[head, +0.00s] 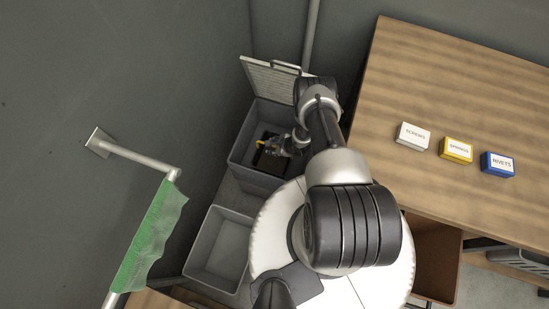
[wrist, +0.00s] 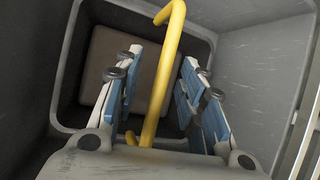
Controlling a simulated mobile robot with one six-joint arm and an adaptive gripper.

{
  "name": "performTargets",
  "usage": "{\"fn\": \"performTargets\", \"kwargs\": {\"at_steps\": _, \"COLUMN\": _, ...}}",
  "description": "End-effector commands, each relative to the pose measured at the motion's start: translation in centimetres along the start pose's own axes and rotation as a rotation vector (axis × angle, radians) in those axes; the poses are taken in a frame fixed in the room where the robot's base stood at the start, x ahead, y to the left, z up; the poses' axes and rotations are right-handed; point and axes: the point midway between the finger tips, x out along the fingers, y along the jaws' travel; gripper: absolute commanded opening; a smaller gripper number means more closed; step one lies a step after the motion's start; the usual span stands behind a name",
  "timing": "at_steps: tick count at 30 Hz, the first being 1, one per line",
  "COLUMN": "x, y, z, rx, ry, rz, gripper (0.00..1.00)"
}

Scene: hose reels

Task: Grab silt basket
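The silt basket shows as a dark brown box (head: 270,162) with a yellow handle (head: 260,143), down inside a grey open-topped bin (head: 240,148). In the wrist view the yellow handle (wrist: 158,90) rises as a curved bar between the two blue-padded fingers of my gripper (wrist: 161,58). There is a gap between the handle and each finger, so the gripper is open around it. In the head view my gripper (head: 277,147) is inside the bin at the handle, partly hidden by my arm. Brown material (wrist: 105,60) lies below the fingers.
A grated lid (head: 270,82) stands open at the bin's back. An empty grey tub (head: 222,249) is in front. A wooden table (head: 465,75) with white, yellow and blue labelled boxes is at right. A wall pipe with green cloth (head: 152,235) is at left.

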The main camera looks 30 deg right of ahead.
Motion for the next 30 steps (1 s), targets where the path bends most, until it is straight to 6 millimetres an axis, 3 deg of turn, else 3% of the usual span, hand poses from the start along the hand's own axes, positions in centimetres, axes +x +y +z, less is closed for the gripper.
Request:
{"fn": "performTargets", "kwargs": {"at_steps": 26, "x": 0.33, "y": 0.12, "z": -0.21, "rx": 0.000, "ry": 0.000, "rz": 0.000, "gripper": 0.37}}
{"fn": "performTargets", "kwargs": {"at_steps": 30, "x": 0.33, "y": 0.12, "z": -0.22, "rx": 0.000, "ry": 0.000, "rz": 0.000, "gripper": 0.29}}
